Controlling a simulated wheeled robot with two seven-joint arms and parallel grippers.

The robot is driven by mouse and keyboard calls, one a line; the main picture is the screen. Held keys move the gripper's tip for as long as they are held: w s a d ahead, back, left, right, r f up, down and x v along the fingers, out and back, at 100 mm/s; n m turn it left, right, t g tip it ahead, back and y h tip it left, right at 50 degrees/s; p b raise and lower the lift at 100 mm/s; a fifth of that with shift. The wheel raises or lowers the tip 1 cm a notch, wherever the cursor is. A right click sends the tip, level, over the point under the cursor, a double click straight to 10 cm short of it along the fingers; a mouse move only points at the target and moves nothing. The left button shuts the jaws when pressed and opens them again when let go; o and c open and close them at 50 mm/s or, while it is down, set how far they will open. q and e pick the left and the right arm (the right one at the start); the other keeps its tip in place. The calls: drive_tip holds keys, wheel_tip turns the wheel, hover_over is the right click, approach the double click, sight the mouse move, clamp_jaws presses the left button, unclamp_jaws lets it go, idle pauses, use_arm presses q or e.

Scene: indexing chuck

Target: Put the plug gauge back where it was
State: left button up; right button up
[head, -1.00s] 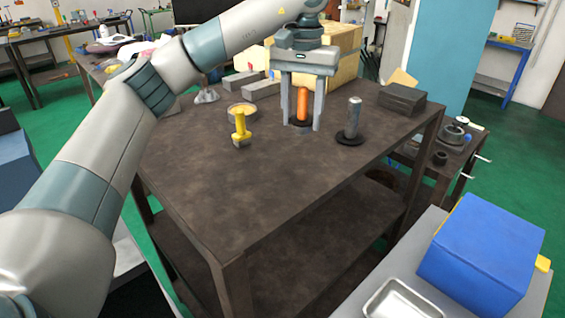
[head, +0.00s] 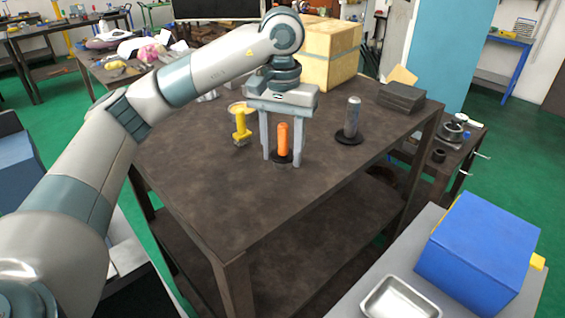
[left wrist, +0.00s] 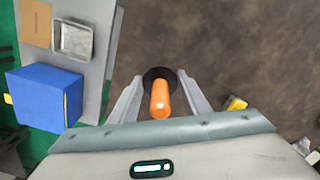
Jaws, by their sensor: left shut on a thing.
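An orange-handled piece (head: 282,138), which I take for the plug gauge, stands upright between the fingers of my left gripper (head: 282,160). It has a dark round flange (left wrist: 158,74) below the handle. My left gripper points straight down and is shut on this piece, with a finger on each side at the flange. In the left wrist view the orange handle (left wrist: 160,100) sits midway between the fingertips (left wrist: 159,80). The piece's lower end is mostly hidden, and I cannot tell whether it touches the table. My right gripper is not in view.
On the dark table (head: 230,200) a grey cylinder on a black disc (head: 352,118) stands to the right. A yellow piece (head: 240,125) stands to the left, near a round tan-topped container. Dark blocks (head: 402,97) and a large box (head: 330,52) are behind. The table front is clear.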

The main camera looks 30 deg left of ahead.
sight(282, 155)
use_arm(q)
wheel_tip(282, 155, down, 3)
drive_tip(key=shift+f+p, duration=0.15)
drive_tip(key=shift+p, duration=0.7)
drive_tip(key=shift+f, duration=0.25)
drive_tip(key=shift+f, duration=0.1)
drive_tip(key=o, duration=1.3)
